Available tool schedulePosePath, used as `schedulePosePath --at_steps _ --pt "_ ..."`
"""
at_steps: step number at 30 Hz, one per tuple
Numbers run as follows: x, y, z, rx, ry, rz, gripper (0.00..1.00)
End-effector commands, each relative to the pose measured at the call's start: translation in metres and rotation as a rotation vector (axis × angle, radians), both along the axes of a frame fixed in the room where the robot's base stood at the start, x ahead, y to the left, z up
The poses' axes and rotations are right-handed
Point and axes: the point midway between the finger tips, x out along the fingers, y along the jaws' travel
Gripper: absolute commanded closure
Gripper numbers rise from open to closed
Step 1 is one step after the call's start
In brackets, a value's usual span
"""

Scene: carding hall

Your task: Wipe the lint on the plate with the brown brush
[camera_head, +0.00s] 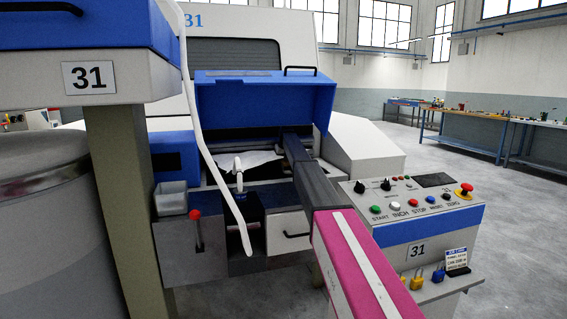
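My arm reaches from the bottom right, pink then dark grey, toward the machine opening under a raised blue lid (262,103). The gripper end of the arm cannot be made out. I see no brown brush. A pale, thin sheet (258,160) lies in the opening under the lid; whether it is lint or fibre web I cannot tell. I cannot pick out the plate, and my arm covers part of the opening.
A white rope of fibre (206,140) hangs down in front of the machine. A control panel (412,204) with coloured buttons stands at right of my arm. A grey can (40,210) and post (125,200) stand left. Open floor (520,240) lies right.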

Motion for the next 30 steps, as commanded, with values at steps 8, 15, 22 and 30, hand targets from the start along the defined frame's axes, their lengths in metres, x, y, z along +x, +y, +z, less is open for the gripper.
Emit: schedulePosePath --at_steps 8,15,22,30 --pt "-0.001 0.000 0.039 0.000 -0.001 -0.001 0.87" --pt "0.000 0.001 0.061 0.000 -0.001 -0.002 0.87" --pt "0.000 0.001 0.079 0.000 -0.002 -0.002 0.87" --pt "0.000 0.001 0.082 0.000 -0.001 -0.002 0.87"
